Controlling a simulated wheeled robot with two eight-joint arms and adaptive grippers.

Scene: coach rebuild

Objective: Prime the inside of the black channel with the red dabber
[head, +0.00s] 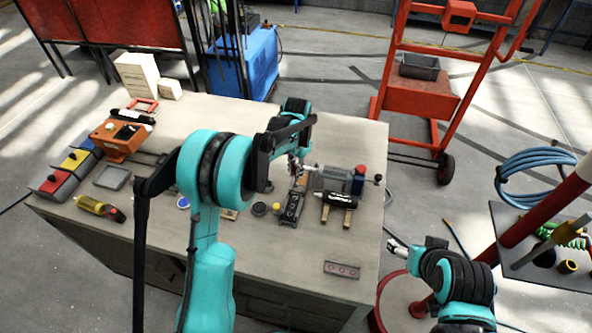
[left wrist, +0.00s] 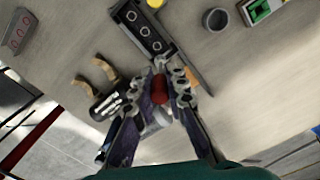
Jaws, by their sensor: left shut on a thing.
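My left gripper (head: 297,168) is over the right half of the workbench and also shows in the left wrist view (left wrist: 171,78). It is shut on the red dabber (left wrist: 160,88), whose red end shows between the fingers with a pale part behind it. The black channel (head: 291,208) lies on the bench just below the gripper in the head view. In the left wrist view the channel (left wrist: 143,28) shows round spots along its inside, and the dabber is near its closer end. I cannot tell whether they touch. My right gripper (head: 398,245) is off the bench at the right, its jaws unclear.
A black cylinder (head: 333,197) rests on wooden supports right of the channel. A yellow round piece (head: 276,207) and a dark round cup (head: 260,209) stand left of it. A plate with holes (head: 342,269) lies near the front edge. The bench front right is mostly clear.

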